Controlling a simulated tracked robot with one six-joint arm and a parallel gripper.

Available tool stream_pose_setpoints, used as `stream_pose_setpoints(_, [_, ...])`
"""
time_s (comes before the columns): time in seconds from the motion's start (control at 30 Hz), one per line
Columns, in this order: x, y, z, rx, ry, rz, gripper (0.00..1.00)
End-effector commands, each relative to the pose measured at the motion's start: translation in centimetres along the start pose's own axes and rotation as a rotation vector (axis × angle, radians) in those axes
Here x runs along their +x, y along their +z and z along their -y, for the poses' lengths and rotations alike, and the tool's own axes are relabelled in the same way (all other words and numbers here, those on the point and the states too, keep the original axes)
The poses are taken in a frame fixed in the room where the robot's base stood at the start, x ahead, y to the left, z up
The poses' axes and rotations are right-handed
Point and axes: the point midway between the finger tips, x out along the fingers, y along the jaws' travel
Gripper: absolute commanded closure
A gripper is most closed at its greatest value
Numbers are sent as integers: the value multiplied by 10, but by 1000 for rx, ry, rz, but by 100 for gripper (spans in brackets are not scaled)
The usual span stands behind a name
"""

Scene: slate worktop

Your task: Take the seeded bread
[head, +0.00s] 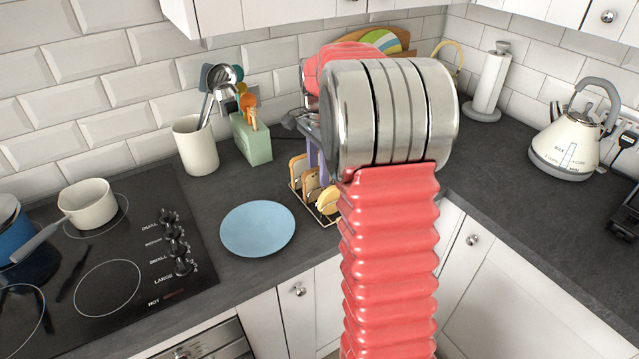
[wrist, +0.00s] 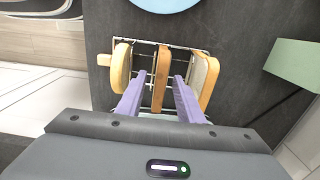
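A wire rack (wrist: 180,45) holds three upright slices of bread in the wrist view. They are the left slice (wrist: 121,68), the middle slice (wrist: 162,62) and the right slice (wrist: 207,82). I cannot make out seeds on any of them. My gripper (wrist: 160,77) is open. Its two purple fingers reach down on either side of the middle slice, with a gap showing on each side. In the head view the rack (head: 327,221) stands on the worktop with slices in it, partly hidden behind my arm. One purple finger (head: 314,156) shows above it.
A blue plate (head: 258,229) lies left of the rack. A green utensil holder (head: 252,139) and a white crock (head: 196,146) stand behind it. The hob (head: 110,285) with a saucepan (head: 88,203) is at left. A kettle (head: 570,135) and paper roll (head: 490,85) are at right.

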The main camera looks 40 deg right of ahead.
Motion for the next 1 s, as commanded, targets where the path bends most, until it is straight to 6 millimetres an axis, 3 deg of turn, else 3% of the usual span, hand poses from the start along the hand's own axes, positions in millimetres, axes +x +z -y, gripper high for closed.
stream_pose_setpoints(0.17, [0,0,0,0,0,0,66])
stream_pose_setpoints(0.67, [0,0,0,-1,0,0,100])
stream_pose_setpoints(1.0, [-5,0,0,-1,-1,0,100])
